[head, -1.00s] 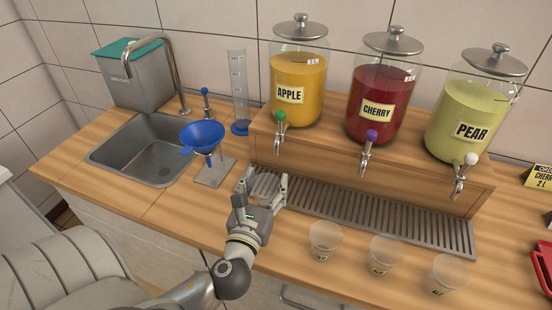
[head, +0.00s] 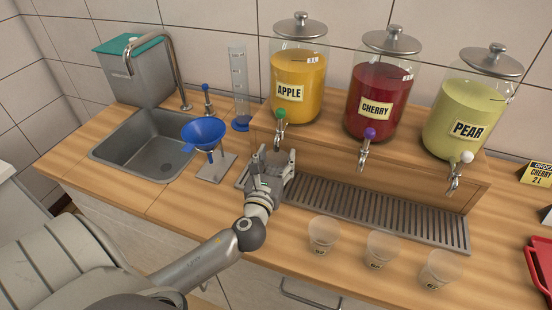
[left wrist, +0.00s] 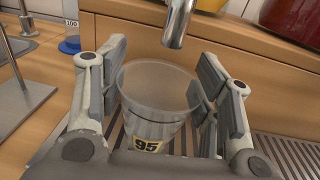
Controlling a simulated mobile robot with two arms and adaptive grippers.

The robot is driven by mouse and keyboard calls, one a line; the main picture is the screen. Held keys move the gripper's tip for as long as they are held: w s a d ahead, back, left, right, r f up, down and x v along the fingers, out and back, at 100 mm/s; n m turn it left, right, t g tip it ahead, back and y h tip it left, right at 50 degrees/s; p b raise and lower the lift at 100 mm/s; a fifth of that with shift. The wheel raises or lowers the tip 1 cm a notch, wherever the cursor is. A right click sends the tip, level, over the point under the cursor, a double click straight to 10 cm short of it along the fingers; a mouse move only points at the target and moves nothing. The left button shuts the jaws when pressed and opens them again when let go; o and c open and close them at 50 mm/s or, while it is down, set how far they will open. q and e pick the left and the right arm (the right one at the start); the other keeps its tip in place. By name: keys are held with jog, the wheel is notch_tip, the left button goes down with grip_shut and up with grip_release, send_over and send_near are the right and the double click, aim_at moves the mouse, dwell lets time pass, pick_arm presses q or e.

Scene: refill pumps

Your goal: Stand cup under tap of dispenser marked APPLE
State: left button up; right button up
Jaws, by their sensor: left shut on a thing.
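The dispenser marked APPLE (head: 298,88) holds orange liquid. Its tap (head: 280,130) has a green handle, and a metal spout shows in the left wrist view (left wrist: 180,22). My left gripper (head: 276,160) is in front of and below this tap, over the left end of the drip tray. It is shut on a clear cup (left wrist: 157,92) with a yellow label reading 95. The cup is upright between the fingers, with the spout just beyond and above its rim. I cannot tell whether its base touches the tray. My right gripper is out of view.
The slatted drip tray (head: 380,213) runs below the CHERRY (head: 376,100) and PEAR (head: 465,120) dispensers. Several clear cups, including one at left (head: 323,236), stand in front of it. A blue funnel on a stand (head: 204,134) and a measuring cylinder (head: 239,85) are left of my gripper.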

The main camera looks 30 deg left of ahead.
pick_arm(q)
jog(key=shift+f, duration=0.2)
jog(key=o, duration=0.7)
jog(key=shift+r, duration=0.25)
jog(key=shift+s+d+f, duration=0.1)
jog(key=shift+s+f, duration=0.1)
jog(key=shift+s, duration=0.1)
jog(key=b+v, duration=0.2)
jog(key=v, duration=0.9)
jog(key=shift+s+d+r+b, duration=0.1)
jog(key=shift+s+r+b, duration=0.05)
jog(key=shift+b, duration=0.2)
